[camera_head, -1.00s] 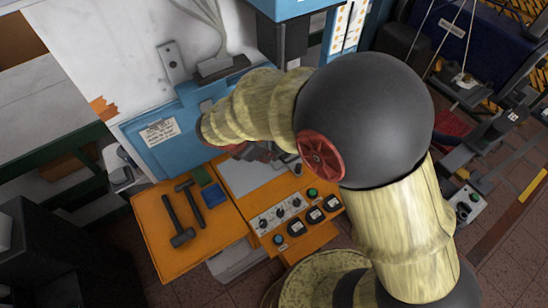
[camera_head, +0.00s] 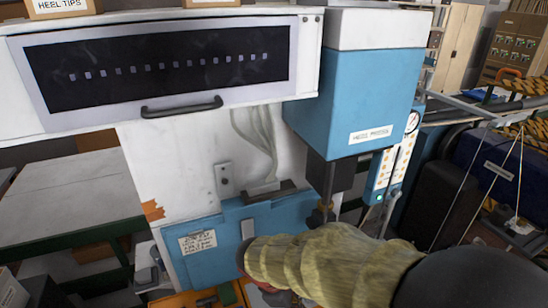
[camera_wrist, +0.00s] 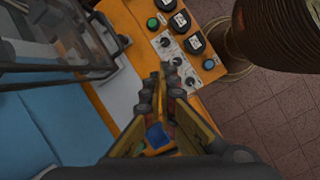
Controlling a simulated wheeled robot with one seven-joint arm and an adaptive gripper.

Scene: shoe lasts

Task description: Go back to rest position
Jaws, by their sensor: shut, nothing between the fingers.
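My gripper (camera_wrist: 165,82) shows in the wrist view with its two dark fingers close together and nothing between them. It points down over the orange shelf of the machine, near the control panel. In the head view my sleeved arm crosses the bottom right, in front of the blue machine front, and the fingers are mostly below the picture edge. The heel press (camera_head: 355,85) stands behind my arm, a blue and white box with a dark ram under it.
The orange shelf (camera_wrist: 128,22) carries a control panel with knobs and a green button (camera_wrist: 153,23). A blue item (camera_wrist: 157,136) lies behind the fingers. Tiled floor (camera_wrist: 285,115) lies to the right. A workbench (camera_head: 70,200) stands at the left; racks and cables crowd the right.

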